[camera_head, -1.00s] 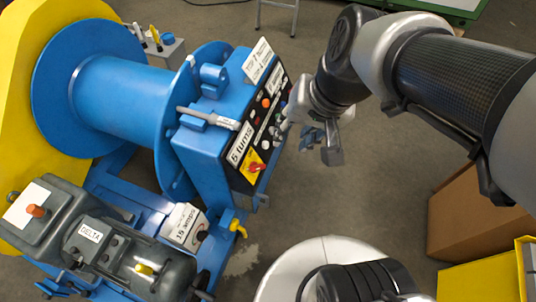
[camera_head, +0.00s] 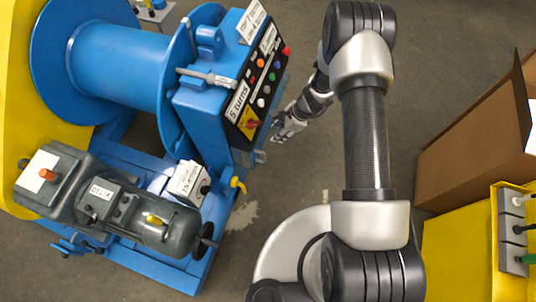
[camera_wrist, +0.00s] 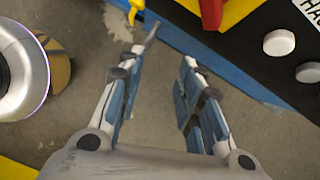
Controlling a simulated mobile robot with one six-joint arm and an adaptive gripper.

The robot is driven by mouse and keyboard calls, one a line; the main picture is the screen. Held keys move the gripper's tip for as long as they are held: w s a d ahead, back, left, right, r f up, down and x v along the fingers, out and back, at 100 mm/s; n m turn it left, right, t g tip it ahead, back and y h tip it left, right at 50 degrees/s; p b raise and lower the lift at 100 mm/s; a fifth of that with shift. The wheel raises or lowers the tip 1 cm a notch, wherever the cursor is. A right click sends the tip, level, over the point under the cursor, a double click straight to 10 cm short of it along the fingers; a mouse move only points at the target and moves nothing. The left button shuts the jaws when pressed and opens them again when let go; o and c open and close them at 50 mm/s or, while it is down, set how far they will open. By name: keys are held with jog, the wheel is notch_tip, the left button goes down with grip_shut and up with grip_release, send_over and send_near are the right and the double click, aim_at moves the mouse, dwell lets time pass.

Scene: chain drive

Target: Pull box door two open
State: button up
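No door is clearly marked as two in these views. The blue control box (camera_head: 210,100) carries a black sloped panel (camera_head: 262,75) with buttons and a red switch on a yellow plate (camera_head: 252,124). A small grey handle-like piece (camera_head: 260,157) sticks out low on its right side. My gripper (camera_head: 279,134) is just right of the panel's lower end. In the wrist view my gripper (camera_wrist: 158,85) is open, with bare floor between its fingers. A grey rod-like piece (camera_wrist: 151,34) shows by the left fingertip; I cannot tell whether they touch.
A blue drum (camera_head: 120,65), a grey motor (camera_head: 110,205) and a small box with a white label (camera_head: 188,182) stand left. A yellow tap-like part (camera_head: 238,183) juts out below the control box. A brown box (camera_head: 475,150) and yellow case (camera_head: 460,245) stand right.

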aim_at(264, 156)
jog(key=shift+m, duration=0.6)
jog(key=b+x, duration=0.2)
jog(key=x, duration=0.5)
jog(key=s+d+b+x, duration=0.1)
jog(key=b+x, duration=0.1)
jog(key=x, duration=0.5)
jog(key=s+d+f+b+x, duration=0.1)
jog(key=b+x, duration=0.1)
jog(key=x, duration=0.4)
jog(key=shift+s+f, duration=0.1)
jog(key=shift+f, duration=0.3)
jog(key=shift+c, duration=0.2)
grip_shut()
